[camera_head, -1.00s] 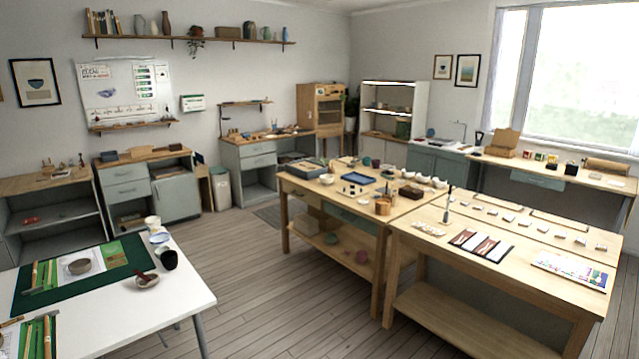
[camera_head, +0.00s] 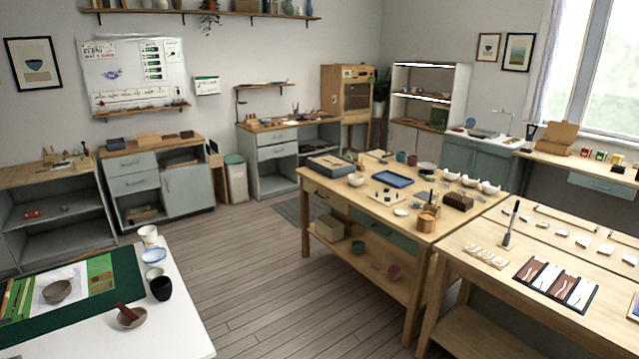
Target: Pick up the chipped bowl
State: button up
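A grey-brown bowl (camera_head: 57,292) sits on a printed sheet on the green mat (camera_head: 125,262) at the lower left. A small bowl with a red-brown tool in it (camera_head: 131,318) stands on the white table (camera_head: 185,325), near a black cup (camera_head: 160,288), a blue-and-white bowl (camera_head: 153,257) and a white cup (camera_head: 148,236). Several white bowls (camera_head: 470,181) stand at the back of the middle wooden table. A small pale bowl (camera_head: 356,180) is at its left side. No chip is clear at this size, so I cannot tell which bowl is chipped. My gripper is not in view.
The middle wooden table (camera_head: 440,222) also carries a blue tray (camera_head: 391,179), a brown block (camera_head: 457,201) and a wooden pot (camera_head: 427,221). Another wooden table (camera_head: 480,279) adjoins it at the right. The plank floor (camera_head: 260,270) between the white table and the wooden tables is clear.

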aim_at(354, 180)
jog(key=i, duration=2.5)
jog(key=i+z, duration=0.1)
jog(key=i, duration=0.65)
jog(key=i+j+z, duration=0.15)
jog(key=i, duration=0.6)
jog(key=i+j+z, duration=0.1)
jog(key=i, duration=0.65)
